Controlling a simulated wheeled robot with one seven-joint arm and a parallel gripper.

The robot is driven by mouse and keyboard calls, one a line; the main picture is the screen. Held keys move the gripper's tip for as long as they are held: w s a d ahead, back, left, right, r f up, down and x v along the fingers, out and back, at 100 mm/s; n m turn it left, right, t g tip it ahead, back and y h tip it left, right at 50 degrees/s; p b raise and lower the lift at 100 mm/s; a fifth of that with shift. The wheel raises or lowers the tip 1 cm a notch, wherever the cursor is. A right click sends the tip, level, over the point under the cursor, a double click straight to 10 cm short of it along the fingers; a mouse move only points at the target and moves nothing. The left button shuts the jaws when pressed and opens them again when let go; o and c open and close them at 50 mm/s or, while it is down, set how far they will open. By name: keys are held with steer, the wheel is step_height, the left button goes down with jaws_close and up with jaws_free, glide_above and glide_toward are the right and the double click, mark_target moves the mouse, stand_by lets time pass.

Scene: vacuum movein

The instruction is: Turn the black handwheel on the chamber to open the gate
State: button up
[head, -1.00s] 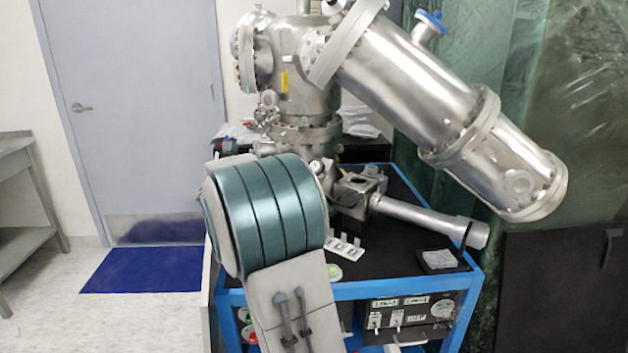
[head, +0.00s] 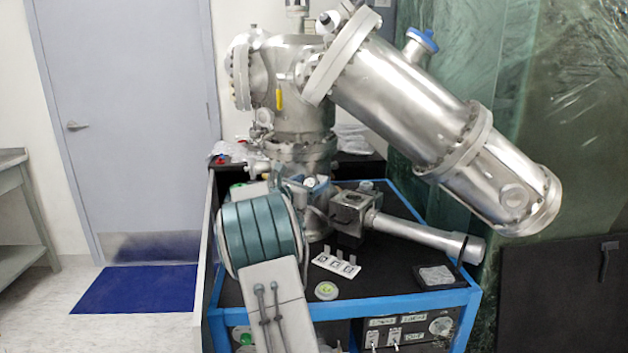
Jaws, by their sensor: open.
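The metal vacuum chamber (head: 300,110) stands on the black top of a blue-framed cart, with a large cylinder (head: 425,105) slanting down to its right. A thin tube (head: 415,230) runs right from a block low on the chamber, with a dark band near its end. I cannot clearly make out a black handwheel. My gripper cannot be made out; that area is hidden behind my arm.
The blue cart edge (head: 400,303) runs across the front, with control boxes below. A white strip (head: 336,265), a small round dish (head: 326,290) and a flat pad (head: 436,276) lie on top. The floor at left, with a blue mat (head: 136,289), is clear.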

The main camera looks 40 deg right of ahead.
steer(key=shift+x, duration=1.05)
steer(key=c, duration=1)
steer(key=shift+o, duration=0.2)
